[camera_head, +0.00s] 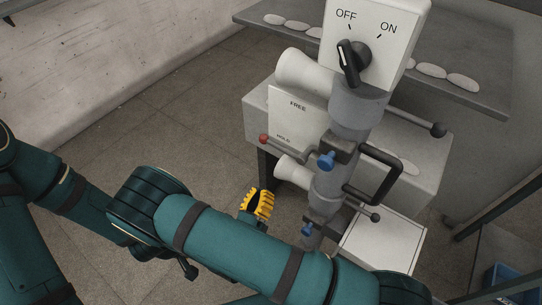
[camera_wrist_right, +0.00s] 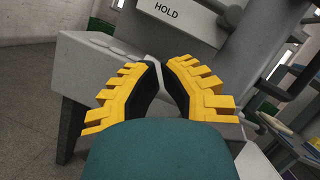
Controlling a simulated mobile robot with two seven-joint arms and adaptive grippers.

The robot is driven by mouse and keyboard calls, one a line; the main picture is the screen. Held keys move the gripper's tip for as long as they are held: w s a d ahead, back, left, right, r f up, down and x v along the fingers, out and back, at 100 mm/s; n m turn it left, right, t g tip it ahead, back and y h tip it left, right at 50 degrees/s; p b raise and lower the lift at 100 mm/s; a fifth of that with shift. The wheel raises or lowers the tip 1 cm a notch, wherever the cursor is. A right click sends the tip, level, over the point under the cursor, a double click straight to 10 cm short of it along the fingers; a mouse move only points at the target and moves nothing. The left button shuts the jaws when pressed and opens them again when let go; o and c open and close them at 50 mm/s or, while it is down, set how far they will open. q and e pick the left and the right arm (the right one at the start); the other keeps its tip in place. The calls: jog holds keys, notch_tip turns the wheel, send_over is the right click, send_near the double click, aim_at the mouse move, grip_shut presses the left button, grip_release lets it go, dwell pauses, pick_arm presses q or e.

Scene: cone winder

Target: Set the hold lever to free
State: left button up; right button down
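The hold lever is a thin metal arm with a red ball end (camera_head: 263,138), reaching left from the machine's column in the head view. The pale label plate (camera_head: 298,118) behind it reads FREE at the top and HOLD at the bottom. The red ball is level with the HOLD mark. My right gripper (camera_head: 257,203) has yellow ridged fingers and is below the red ball, apart from it. In the wrist view its fingertips (camera_wrist_right: 162,64) come together with nothing seen held. The plate's HOLD end (camera_wrist_right: 168,10) shows there above them. My left gripper is out of view.
The column carries a switch box (camera_head: 375,40) marked OFF and ON, blue knobs (camera_head: 326,161), a black handle (camera_head: 383,172) and a black-ended lever (camera_head: 438,130). A grey shelf (camera_head: 265,13) with white pieces stands behind. Floor is open to the left.

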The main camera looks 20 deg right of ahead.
aim_at(281, 148)
jog(key=x, duration=0.3)
jog(key=a+r+p+x, duration=0.1)
jog(key=x, duration=0.3)
jog(key=r+p+x, duration=0.1)
jog(key=x, duration=0.2)
jog(key=shift+w, duration=0.4)
jog(key=shift+w+a+r, duration=0.25)
jog(key=shift+a+r, duration=0.15)
jog(key=shift+r, duration=0.2)
